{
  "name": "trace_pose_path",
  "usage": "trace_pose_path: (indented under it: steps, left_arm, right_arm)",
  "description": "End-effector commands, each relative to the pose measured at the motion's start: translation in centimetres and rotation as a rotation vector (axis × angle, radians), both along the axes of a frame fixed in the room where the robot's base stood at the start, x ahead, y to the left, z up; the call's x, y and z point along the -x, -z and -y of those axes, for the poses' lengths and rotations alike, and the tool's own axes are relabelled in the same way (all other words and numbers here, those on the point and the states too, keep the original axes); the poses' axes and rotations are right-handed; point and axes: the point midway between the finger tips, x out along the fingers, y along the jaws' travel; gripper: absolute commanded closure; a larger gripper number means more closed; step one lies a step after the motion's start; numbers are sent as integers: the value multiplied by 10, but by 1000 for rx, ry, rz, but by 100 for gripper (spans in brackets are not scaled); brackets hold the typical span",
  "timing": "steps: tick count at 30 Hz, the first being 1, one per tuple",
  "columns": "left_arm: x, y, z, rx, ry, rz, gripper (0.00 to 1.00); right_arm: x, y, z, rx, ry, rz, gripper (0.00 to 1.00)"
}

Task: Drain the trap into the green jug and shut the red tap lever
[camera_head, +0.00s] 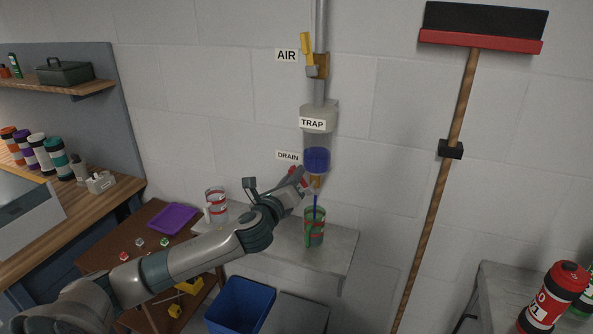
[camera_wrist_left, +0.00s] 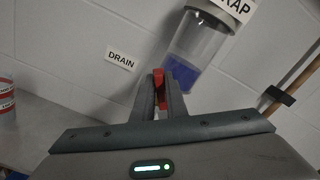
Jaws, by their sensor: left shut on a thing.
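The trap (camera_head: 318,117) hangs on the wall pipe, with blue liquid (camera_head: 317,160) in its clear bowl; the bowl also shows in the wrist view (camera_wrist_left: 198,42). Below it is a brass-coloured tap (camera_head: 316,181). A thin blue stream (camera_head: 315,203) runs down from the tap to the green jug (camera_head: 314,236), which stands upright on the grey shelf beneath. My left gripper (camera_head: 303,178) is at the tap, shut on the red tap lever (camera_wrist_left: 158,80), which shows between its fingers in the wrist view. The fingers partly hide the lever. My right gripper is not in view.
A yellow lever (camera_head: 305,42) labelled AIR is above the trap. A blue bin (camera_head: 239,305) is below the shelf. A purple tray (camera_head: 173,218) lies at left.

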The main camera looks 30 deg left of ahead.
Motion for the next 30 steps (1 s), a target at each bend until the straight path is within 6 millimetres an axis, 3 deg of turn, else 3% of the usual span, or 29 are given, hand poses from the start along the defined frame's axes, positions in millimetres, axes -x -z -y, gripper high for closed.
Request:
trace_pose_path:
  steps: [1, 7, 14, 24, 25, 26, 30]
  left_arm:
    - [-1, -5, 3, -27, 3, -9, 100]
    - [-2, -5, 8, -117, 4, -32, 100]
    - [-2, -4, 10, -157, 3, -41, 100]
    - [-2, -3, 10, -158, 3, -41, 100]
    - [-2, -3, 10, -158, 3, -41, 81]
    - [-2, -3, 10, -158, 3, -41, 74]
    - [-2, -4, 9, -158, 2, -40, 72]
  right_arm:
    - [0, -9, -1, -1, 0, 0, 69]
    - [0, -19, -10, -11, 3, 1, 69]
    - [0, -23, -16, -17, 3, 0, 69]
    - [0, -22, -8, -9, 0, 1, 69]
    - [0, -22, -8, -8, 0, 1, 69]
    - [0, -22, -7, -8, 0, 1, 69]
    - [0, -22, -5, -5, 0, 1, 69]
